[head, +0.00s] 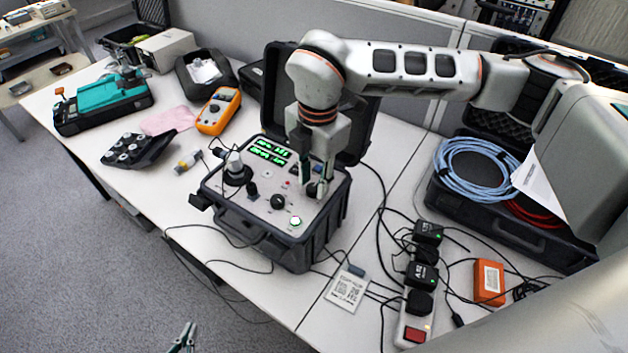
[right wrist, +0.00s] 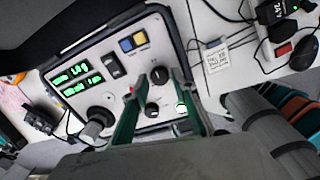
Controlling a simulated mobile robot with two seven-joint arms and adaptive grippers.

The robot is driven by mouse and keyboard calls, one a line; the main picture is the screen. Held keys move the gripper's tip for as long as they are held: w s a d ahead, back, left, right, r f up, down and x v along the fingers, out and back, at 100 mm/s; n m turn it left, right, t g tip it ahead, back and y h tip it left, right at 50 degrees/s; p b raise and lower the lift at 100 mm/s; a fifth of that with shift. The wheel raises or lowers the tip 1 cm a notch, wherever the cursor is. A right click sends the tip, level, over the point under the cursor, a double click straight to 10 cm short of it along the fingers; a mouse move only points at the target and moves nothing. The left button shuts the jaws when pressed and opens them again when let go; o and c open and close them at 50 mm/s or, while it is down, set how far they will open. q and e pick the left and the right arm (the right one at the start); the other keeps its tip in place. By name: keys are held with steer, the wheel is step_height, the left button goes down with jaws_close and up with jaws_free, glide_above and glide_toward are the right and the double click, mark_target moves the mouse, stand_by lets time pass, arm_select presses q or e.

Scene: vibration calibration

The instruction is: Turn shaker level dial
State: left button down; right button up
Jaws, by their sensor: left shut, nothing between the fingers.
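The shaker unit (head: 240,218) is a black open case with a grey panel, green-lit displays (head: 268,150) and a round shaker head (head: 236,172) at the panel's left. The panel carries several black dials, including a middle one (head: 278,202) and a right-hand one (head: 318,188). My right gripper (head: 315,180) points down over the right side of the panel. In the right wrist view its fingers are apart, with a black dial (right wrist: 160,74) between and beyond them; whether they touch it I cannot tell. My left gripper (head: 183,338) is shut and empty at the bottom edge, off the table.
A lit button (head: 295,221) sits at the panel's front right. Cables run around the case. An orange multimeter (head: 218,110) stands behind left. A power strip (head: 415,320) with adapters, an orange box (head: 489,283) and a case of coiled cable (head: 470,170) lie to the right.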

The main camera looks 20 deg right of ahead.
steer(key=shift+f, duration=0.6)
jaws_close()
steer(key=shift+n, duration=0.3)
